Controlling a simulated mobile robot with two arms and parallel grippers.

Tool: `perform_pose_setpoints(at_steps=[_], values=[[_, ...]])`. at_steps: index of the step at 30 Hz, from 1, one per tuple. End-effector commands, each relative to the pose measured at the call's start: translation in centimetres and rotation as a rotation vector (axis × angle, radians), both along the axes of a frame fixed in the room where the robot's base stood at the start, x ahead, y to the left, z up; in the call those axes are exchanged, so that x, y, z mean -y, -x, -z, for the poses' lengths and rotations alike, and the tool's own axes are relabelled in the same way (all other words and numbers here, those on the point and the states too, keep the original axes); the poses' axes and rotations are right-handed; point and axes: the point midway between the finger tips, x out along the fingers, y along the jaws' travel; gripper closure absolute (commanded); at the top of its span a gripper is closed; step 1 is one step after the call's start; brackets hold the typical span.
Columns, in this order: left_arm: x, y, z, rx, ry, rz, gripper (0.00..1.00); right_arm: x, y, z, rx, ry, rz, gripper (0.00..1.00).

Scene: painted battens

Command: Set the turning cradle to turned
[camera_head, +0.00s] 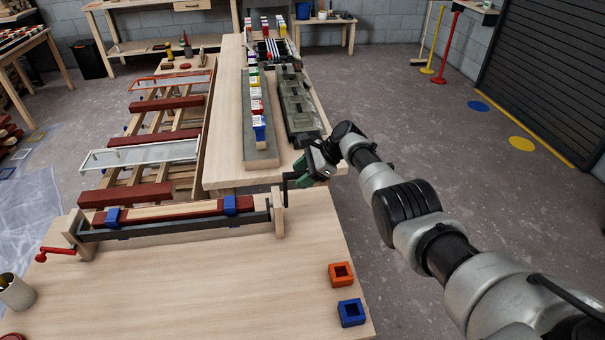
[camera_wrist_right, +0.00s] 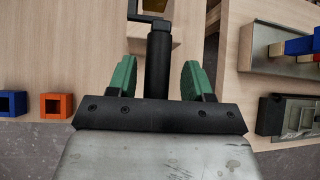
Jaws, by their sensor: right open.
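The turning cradle (camera_head: 180,228) lies across the near wooden table, a long dark trough between two wooden end posts. A red-and-bare-wood batten (camera_head: 172,210) lies along it, with blue clamps (camera_head: 230,205) around it. A red crank (camera_head: 55,252) is at the left post. A black crank handle (camera_head: 285,187) is at the right post. My right gripper (camera_head: 303,172) is at this handle, beyond the table's back right corner. In the right wrist view its green fingers (camera_wrist_right: 157,72) are apart, with the black handle (camera_wrist_right: 158,52) upright between them and gaps on both sides. My left gripper is not in view.
An orange block (camera_head: 341,275) and a blue block (camera_head: 351,312) with square holes lie at the table's right edge. A cup (camera_head: 15,292) stands at the left. A second table (camera_head: 228,120) with colored pieces and trays stands behind. The middle front of the near table is clear.

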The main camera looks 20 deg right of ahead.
Motion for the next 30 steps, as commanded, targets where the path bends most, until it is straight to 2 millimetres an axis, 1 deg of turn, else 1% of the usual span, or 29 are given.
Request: perform_pose_setpoints(at_steps=[2, 5, 8, 12, 18, 24, 30], values=[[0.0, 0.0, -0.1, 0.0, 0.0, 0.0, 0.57, 0.1, 0.0, -0.2, 0.0, 0.0, 0.0, 0.49], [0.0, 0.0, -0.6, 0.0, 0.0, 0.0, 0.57, 0.8, 0.2, -1.0, 0.001, -0.001, 0.001, 0.49], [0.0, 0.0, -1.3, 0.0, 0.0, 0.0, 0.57, 2.0, 0.6, -2.2, 0.001, 0.001, 0.002, 0.49], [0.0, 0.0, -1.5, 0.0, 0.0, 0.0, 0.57, 4.0, 1.3, -4.1, 0.002, 0.002, 0.002, 0.49], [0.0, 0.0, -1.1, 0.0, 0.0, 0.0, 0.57, 6.3, 2.0, -6.3, 0.001, 0.0, 0.001, 0.49], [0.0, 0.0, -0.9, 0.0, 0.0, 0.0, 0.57, 7.3, 2.3, -7.4, 0.0, 0.0, 0.0, 0.49], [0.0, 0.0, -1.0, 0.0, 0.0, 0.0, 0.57, 7.3, 2.4, -7.5, 0.0, 0.0, 0.0, 0.49]])
